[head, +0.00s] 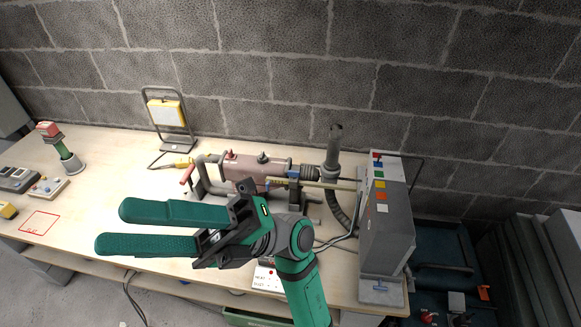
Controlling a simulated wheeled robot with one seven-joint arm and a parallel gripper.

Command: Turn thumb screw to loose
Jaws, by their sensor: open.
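My gripper (113,228) is open and empty, with its two long green fingers pointing left above the front of the workbench (100,164). A pinkish-brown cylindrical machine (244,168) lies in a frame with a red handle (187,174) behind my gripper. A blue clamp-like part (294,173) sits at the machine's right end, around or beside pale rods (335,184). I cannot make out for certain which part is the thumb screw. My gripper and wrist hide part of the bench in front of the machine. My gripper appears apart from the machine.
A grey box (387,225) with coloured labels stands at the bench's right end, near a ribbed hose (337,205). A work lamp (167,112) stands at the back. A red-topped post (62,150) and switch boxes (47,188) are left. The left-middle bench is mostly clear.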

